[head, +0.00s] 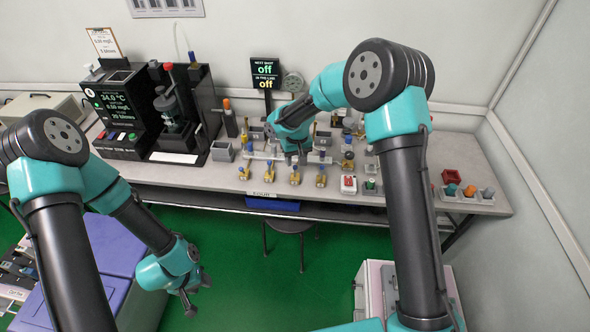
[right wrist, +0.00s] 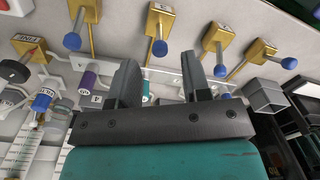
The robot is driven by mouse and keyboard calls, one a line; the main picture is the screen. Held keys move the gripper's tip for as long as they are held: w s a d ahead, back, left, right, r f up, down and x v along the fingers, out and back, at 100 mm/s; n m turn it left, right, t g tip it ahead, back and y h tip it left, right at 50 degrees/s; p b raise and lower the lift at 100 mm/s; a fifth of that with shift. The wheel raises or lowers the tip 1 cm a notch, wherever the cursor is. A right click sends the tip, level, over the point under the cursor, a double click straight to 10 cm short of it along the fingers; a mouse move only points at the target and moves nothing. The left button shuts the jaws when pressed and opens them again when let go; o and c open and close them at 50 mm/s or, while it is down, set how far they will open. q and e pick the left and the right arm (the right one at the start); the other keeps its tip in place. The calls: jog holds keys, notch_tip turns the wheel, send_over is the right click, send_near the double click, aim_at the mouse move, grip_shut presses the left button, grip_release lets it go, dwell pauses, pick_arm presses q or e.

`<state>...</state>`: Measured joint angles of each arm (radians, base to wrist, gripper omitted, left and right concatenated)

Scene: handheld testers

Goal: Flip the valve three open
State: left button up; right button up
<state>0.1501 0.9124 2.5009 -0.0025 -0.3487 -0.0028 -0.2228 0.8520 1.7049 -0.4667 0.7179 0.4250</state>
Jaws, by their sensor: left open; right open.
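Several brass valves with blue-tipped levers stand in a row on the bench. Counting from the left in the head view, the third valve (head: 295,178) is just in front of my right gripper (head: 296,157). In the right wrist view the row runs reversed, and this third valve (right wrist: 161,24) shows its blue lever tip beyond the gap between my open right fingers (right wrist: 160,75), apart from them. My left gripper (head: 192,296) is open and empty, low in front of the bench.
A black tester (head: 122,110) with a lit screen stands at the left of the bench. A display sign (head: 265,70) reads "off" twice. A red-button box (head: 348,184) sits right of the valves. A grey open box (right wrist: 265,97) is near the row's end.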

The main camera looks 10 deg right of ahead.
aim_at(295, 166)
jog(key=shift+a+f, duration=0.1)
jog(key=shift+f, duration=2.7)
jog(key=shift+c, duration=0.2)
grip_shut()
